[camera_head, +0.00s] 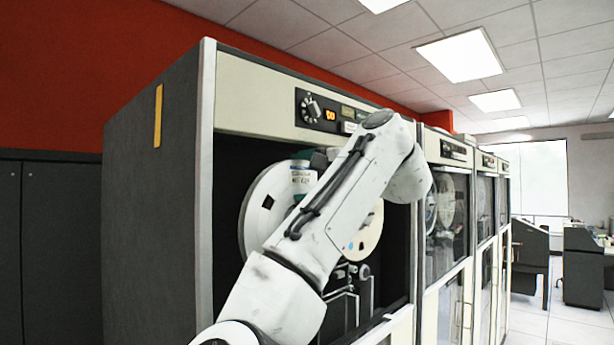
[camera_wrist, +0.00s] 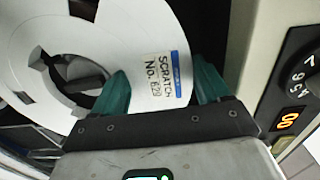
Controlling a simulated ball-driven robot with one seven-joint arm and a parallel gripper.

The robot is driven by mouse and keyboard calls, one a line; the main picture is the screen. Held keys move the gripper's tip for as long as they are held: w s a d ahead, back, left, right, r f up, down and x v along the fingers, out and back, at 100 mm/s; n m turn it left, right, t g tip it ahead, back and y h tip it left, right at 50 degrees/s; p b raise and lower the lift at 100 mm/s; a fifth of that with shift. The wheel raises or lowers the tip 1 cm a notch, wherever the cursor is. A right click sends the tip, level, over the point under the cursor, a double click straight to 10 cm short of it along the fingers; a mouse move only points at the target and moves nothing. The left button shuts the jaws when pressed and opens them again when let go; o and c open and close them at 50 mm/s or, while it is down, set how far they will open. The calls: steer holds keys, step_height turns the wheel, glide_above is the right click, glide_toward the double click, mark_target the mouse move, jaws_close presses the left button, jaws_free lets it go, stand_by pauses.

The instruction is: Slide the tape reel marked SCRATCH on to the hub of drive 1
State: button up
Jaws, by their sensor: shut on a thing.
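The SCRATCH reel (camera_wrist: 125,35) is a white disc with a blue-edged label and a notched centre hole. My gripper (camera_wrist: 160,88) has its teal fingers shut on the reel's edge, on both sides of the label. In the head view the reel (camera_head: 262,213) stands upright inside the open bay of the nearest tape drive (camera_head: 254,94). My arm covers its right part and most of my gripper. A dark grey shape, perhaps the hub (camera_wrist: 80,73), shows through the centre hole. I cannot tell whether the reel is around it or in front of it.
A cream reel (camera_head: 368,238) sits to the right in the same bay, partly behind my arm. Tape guides (camera_head: 348,290) lie below. The drive's panel has a dial (camera_head: 312,107) and orange digits (camera_head: 330,114). More drives (camera_head: 447,210) stand along the row to the right.

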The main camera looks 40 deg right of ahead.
steer(key=shift+w+r+p, duration=0.1)
steer(key=shift+w+p, duration=0.75)
steer(key=shift+w, duration=1)
steer(key=o, duration=1.5)
steer(key=shift+w, duration=0.1)
steer(key=shift+f, duration=0.2)
steer(key=shift+c, duration=0.7)
steer(key=s+b, duration=0.3)
steer(key=s, duration=0.7)
steer(key=shift+b, duration=0.35)
steer(key=shift+d, duration=0.15)
